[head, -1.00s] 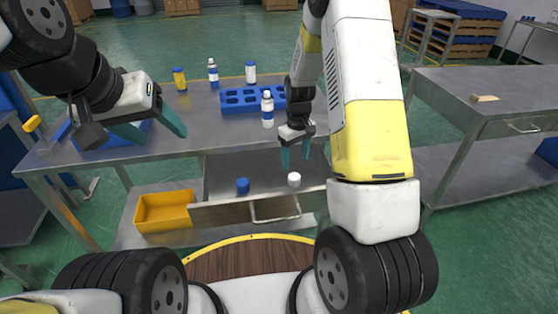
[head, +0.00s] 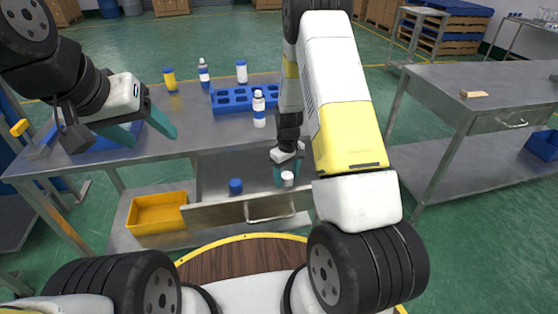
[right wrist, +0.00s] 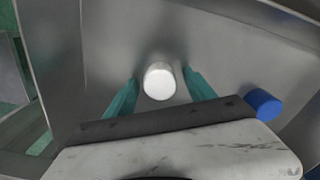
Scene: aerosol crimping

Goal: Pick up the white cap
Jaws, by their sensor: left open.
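The white cap (head: 287,178) is in the open drawer (head: 215,190) under the bench, near its front. In the right wrist view the white cap (right wrist: 159,81) lies between the two teal fingertips, with a gap on each side. My right gripper (right wrist: 160,88) is open over the drawer and around the cap; in the head view it (head: 284,180) reaches down behind the cap. My left gripper (head: 152,130) is open and empty above the left part of the bench.
A blue cap (head: 235,186) stands left of the white cap in the drawer and also shows in the right wrist view (right wrist: 263,103). A blue rack (head: 232,99) and several bottles stand on the bench (head: 190,130). A yellow bin (head: 158,213) sits on the lower shelf.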

